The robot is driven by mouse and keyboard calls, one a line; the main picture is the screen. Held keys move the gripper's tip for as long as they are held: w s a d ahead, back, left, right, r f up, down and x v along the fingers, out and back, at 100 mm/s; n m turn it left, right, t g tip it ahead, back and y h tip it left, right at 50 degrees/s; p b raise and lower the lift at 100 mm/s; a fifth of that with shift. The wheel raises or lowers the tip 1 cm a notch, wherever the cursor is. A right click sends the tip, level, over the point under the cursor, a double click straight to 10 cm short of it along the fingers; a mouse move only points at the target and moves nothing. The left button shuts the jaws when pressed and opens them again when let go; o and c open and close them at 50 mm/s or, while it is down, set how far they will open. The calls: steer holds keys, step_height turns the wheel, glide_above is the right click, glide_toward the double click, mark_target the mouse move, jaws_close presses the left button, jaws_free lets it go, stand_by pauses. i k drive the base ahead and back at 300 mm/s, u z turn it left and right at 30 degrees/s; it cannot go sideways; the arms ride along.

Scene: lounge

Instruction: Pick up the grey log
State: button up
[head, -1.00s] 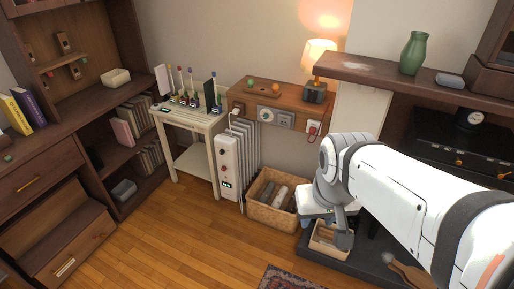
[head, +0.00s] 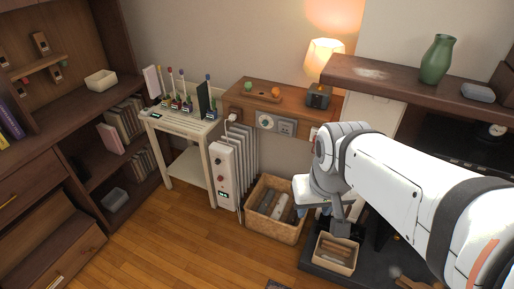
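A wicker basket (head: 261,228) stands on the floor beside the radiator and holds a few logs. A grey log (head: 281,206) leans inside it, with a paler piece to its right and another log to its left. My gripper (head: 340,229) points down to the right of the basket, in front of or above a small wooden box (head: 334,266) with brown logs in it. It is apart from the grey log. The fingertips are small and partly hidden by my wrist, so their opening does not show clearly.
A white radiator (head: 224,176) stands behind the basket's left side, next to a small cream table (head: 166,128). A dark hearth slab (head: 318,262) lies under the small box.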

mark_target(266, 201)
steer(key=u, duration=0.85)
steer(key=k, duration=1.25)
steer(key=u, duration=1.05)
steer(key=i, duration=0.45)
steer(key=z, duration=0.4)
steer(key=i, duration=1.6)
steer(key=z, duration=1.15)
steer(key=i, duration=1.15)
steer(key=z, duration=0.9)
steer(key=i, duration=0.35)
steer(key=z, duration=0.4)
steer(key=k, duration=0.55)
steer(key=u, duration=0.05)
